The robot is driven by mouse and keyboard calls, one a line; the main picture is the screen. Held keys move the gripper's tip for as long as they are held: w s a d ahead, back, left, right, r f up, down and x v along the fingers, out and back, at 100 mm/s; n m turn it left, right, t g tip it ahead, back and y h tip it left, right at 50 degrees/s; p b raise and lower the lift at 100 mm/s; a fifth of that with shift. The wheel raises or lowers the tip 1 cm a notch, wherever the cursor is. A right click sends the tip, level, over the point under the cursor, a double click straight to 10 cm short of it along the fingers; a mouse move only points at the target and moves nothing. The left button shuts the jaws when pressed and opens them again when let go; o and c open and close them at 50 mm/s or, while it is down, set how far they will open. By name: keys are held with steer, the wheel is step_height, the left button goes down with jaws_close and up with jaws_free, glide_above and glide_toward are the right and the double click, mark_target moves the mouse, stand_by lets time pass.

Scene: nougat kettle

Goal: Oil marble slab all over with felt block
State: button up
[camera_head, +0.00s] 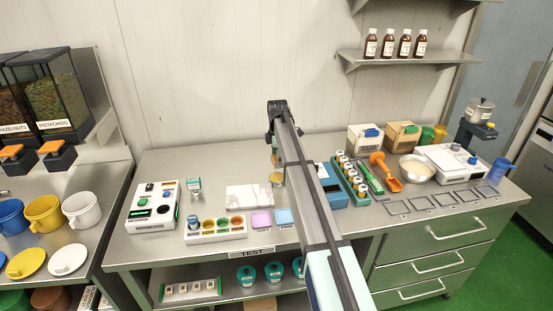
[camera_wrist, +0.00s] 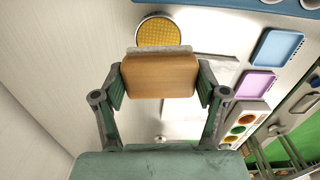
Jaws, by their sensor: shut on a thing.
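In the wrist view my gripper (camera_wrist: 160,82) is shut on the felt block (camera_wrist: 160,76), a tan wooden block with a strip of grey felt along its far edge. The white marble slab (camera_wrist: 187,120) lies partly hidden behind the block and a finger; the head view shows it flat on the bench (camera_head: 249,197). In the head view this dish (camera_head: 276,178) stands behind the slab's right end. My arm hides most of my gripper there.
A purple mat (camera_head: 261,219) and a blue mat (camera_head: 284,216) lie in front of the slab. A tray of coloured cups (camera_head: 216,230) and a white device (camera_head: 153,206) stand to the left. A blue box (camera_head: 332,187) is at the right. The wall is close behind.

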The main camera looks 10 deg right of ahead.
mark_target(277, 177)
steer(key=shift+w+f, duration=0.15)
steer(key=shift+a+f+b, duration=0.15)
steer(key=shift+f+b, duration=0.15)
steer(key=shift+f, duration=0.2)
steer(key=shift+f+b, duration=0.95)
steer(key=shift+f, duration=1.35)
steer(key=shift+f, duration=0.6)
steer(key=shift+r+p, duration=1.4)
steer(key=shift+r, duration=2.15)
